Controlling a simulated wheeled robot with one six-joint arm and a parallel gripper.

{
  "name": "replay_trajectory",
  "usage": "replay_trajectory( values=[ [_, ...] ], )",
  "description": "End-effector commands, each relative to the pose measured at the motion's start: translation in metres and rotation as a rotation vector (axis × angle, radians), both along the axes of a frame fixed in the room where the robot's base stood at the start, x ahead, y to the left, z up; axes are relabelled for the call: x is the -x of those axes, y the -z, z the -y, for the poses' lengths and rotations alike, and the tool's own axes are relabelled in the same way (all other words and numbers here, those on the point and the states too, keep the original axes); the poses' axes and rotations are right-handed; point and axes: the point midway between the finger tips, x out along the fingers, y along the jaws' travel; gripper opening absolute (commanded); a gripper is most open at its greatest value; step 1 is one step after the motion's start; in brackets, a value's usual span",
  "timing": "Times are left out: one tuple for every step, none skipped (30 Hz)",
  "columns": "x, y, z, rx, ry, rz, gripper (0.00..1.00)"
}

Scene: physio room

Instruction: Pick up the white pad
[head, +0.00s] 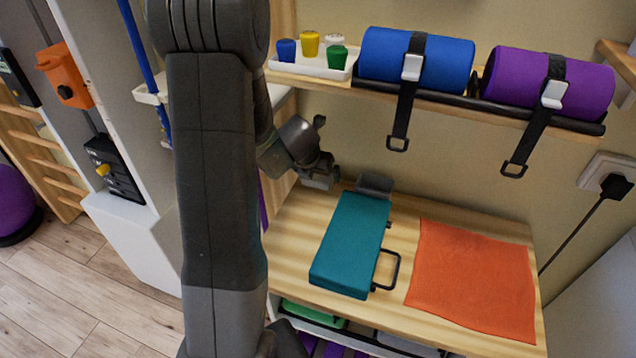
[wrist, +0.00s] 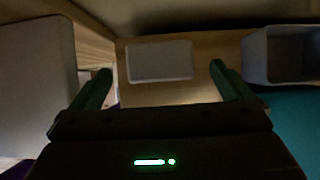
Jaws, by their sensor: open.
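The white pad (wrist: 160,61) looks like a flat, pale rectangle on a wooden surface in the wrist view. It lies ahead of my gripper (wrist: 161,73), framed between the two dark green fingers. The fingers are apart and nothing is held between them. The wrist view is dim, so the gap from the fingertips to the pad is hard to judge. In the head view my gripper (head: 320,179) is over the back left of the wooden table (head: 290,235). I cannot make out the pad there; my arm blocks part of that area.
An orange cloth (head: 472,278) covers the table's right side. Above, a shelf holds blue (head: 440,62) and purple (head: 590,85) rolls and a white tray (head: 308,68) with several coloured pegs.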

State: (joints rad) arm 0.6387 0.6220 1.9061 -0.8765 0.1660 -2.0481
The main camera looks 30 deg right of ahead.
Motion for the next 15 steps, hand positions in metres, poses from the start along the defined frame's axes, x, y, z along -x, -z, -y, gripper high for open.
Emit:
replay_trajectory(
  values=[
    [-0.003,0.013,0.003,-0.001,0.000,-0.002,1.00],
    [-0.004,0.017,0.005,-0.001,0.000,-0.001,1.00],
    [-0.006,0.022,0.008,-0.001,0.001,0.000,1.00],
    [-0.008,0.026,0.009,-0.001,0.001,0.000,1.00],
    [-0.009,0.029,0.010,-0.002,0.001,-0.001,1.00],
    [-0.010,0.030,0.012,-0.002,0.000,0.000,1.00],
    [-0.010,0.031,0.012,-0.001,0.000,0.001,1.00],
    [-0.011,0.030,0.013,-0.001,0.000,0.001,1.00],
    [-0.011,0.029,0.013,-0.001,0.000,0.001,1.00],
    [-0.011,0.029,0.013,-0.001,0.000,0.001,1.00],
    [-0.011,0.029,0.013,-0.001,0.000,0.001,1.00],
    [-0.011,0.029,0.013,-0.001,0.000,0.001,1.00],
    [-0.011,0.029,0.013,-0.001,0.000,0.001,1.00],
    [-0.011,0.029,0.012,-0.001,0.000,0.001,0.94],
    [-0.010,0.029,0.012,-0.001,0.000,0.001,0.86]
  ],
)
